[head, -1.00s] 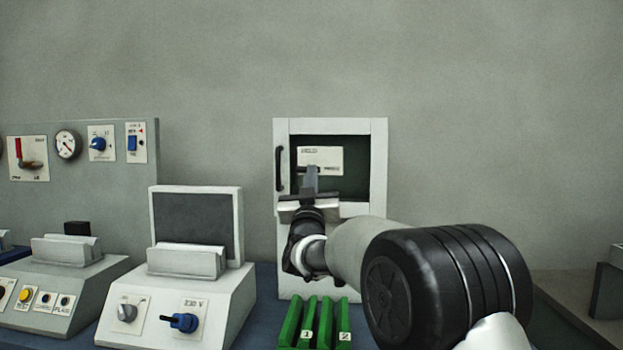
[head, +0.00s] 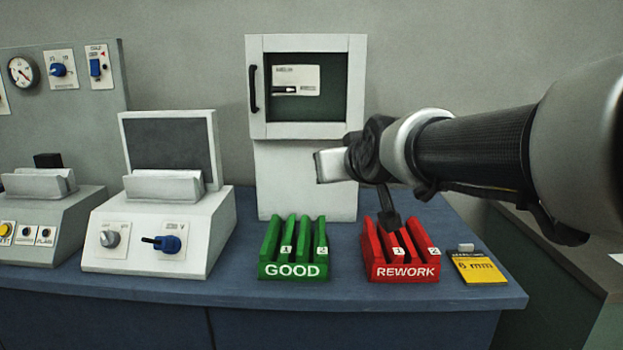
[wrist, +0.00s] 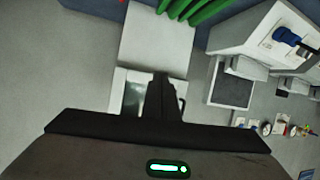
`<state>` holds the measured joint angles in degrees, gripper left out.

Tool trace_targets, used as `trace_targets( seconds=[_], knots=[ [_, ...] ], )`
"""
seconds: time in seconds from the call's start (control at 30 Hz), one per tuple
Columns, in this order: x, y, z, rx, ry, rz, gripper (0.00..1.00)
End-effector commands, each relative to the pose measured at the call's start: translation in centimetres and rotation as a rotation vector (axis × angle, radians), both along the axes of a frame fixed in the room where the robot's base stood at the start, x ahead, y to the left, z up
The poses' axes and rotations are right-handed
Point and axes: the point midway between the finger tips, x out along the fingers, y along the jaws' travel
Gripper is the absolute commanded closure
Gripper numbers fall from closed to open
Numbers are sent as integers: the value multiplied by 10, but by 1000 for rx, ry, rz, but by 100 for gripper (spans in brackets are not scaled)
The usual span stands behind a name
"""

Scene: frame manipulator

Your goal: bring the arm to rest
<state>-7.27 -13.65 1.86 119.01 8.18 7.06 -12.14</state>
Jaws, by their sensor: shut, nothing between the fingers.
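My arm comes in from the right edge. In the wrist view, my gripper (wrist: 160,80) has its fingers together with nothing between them. That view is turned over, with the white cabinet (wrist: 157,40) behind the fingers.
The white cabinet (head: 305,185) has a dark window and black handle. The green GOOD rack (head: 293,270) stands left of the red one, a yellow 6 mm box (head: 478,268) right. A console (head: 150,250) stands left. The blue bench (head: 350,295) is clear at its front.

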Motion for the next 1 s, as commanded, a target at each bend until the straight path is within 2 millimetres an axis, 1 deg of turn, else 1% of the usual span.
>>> trace_targets(
  seconds=[0.03, 0.07, 0.1, 0.17, 0.2, 0.27, 0.3, 0.37, 0.4, 0.47, 0.5, 0.53, 0.57, 0.77, 0.87, 0.9, 1.0],
  knots=[
    [-33, -15, -17, -4, 79, -19, 100],
    [-51, -22, -29, -5, 131, -29, 100],
    [-75, -31, -45, -6, 197, -45, 100],
    [-110, -44, -68, -8, 290, -70, 100],
    [-132, -51, -82, -8, 346, -87, 100],
    [-163, -61, -101, -8, 424, -113, 100],
    [-182, -67, -113, -8, 471, -130, 100],
    [-210, -75, -130, -8, 540, -156, 100],
    [-228, -80, -140, -7, 583, -174, 100],
    [-255, -86, -155, -6, 645, -200, 100],
    [-272, -90, -165, -5, 685, -218, 100],
    [-277, -91, -153, -5, 700, -224, 100],
    [-274, -90, -133, -5, 695, -221, 100],
    [-272, -90, -69, -6, 694, -218, 100],
    [-272, -90, -29, -6, 694, -217, 100],
    [-272, -90, -12, -6, 693, -216, 100],
    [-272, -90, 26, -6, 693, -216, 100]
  ],
)
